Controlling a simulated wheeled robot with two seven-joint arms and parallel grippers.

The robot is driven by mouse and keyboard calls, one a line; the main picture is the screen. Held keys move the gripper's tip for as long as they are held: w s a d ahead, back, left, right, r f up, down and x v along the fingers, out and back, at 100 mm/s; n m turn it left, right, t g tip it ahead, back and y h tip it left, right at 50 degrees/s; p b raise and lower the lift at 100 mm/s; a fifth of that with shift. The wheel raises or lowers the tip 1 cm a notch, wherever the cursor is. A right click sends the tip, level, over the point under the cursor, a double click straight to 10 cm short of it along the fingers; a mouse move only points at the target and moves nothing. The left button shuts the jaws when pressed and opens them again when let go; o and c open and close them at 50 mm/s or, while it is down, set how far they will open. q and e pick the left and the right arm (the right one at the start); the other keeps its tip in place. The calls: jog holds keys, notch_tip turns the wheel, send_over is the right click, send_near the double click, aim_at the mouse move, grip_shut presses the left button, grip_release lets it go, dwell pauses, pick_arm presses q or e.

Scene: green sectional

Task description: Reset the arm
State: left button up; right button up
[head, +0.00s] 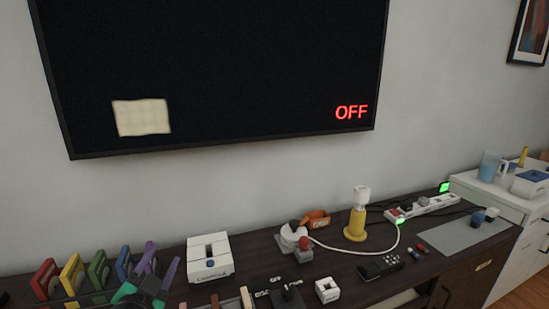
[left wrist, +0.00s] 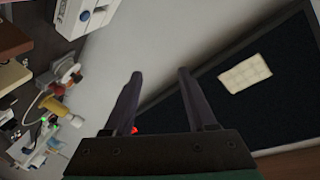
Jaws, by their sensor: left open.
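My left gripper (head: 160,262) shows at the lower left of the head view, in front of the dark cabinet top. Its two fingers point upward and stand apart, with nothing between them. In the left wrist view the same open gripper (left wrist: 160,76) has clear space between its fingers, with the wall and the edge of the dark screen beyond. My right gripper is in neither view.
A wall screen (head: 230,75) reads OFF. On the dark cabinet (head: 345,240) stand colored upright pieces (head: 72,274), a white box (head: 208,258), a yellow-based lamp (head: 356,225), a black remote (head: 380,266) and a power strip (head: 425,206). A grey mat (head: 455,236) has bare room.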

pick_arm(q)
jog(key=s+a+f+n+g+y, duration=0.15)
jog(key=s+f+n+g, duration=0.35)
jog(key=f, duration=0.7)
jog(key=s+d+f+g+h, duration=0.35)
jog(key=s+f+g, duration=0.55)
jog(key=s+f, duration=0.7)
jog(key=f, duration=0.9)
jog(key=s+f, duration=0.3)
jog(key=f, duration=0.8)
jog(key=s+a+f+g+p, duration=0.1)
jog(key=s+a+f+g, duration=0.1)
jog(key=s+f, duration=0.9)
jog(key=s+a, duration=0.1)
jog(key=s, duration=0.3)
jog(key=shift+s+f+y, duration=0.15)
jog(key=shift+s+y, duration=0.05)
jog(key=shift+y, duration=0.1)
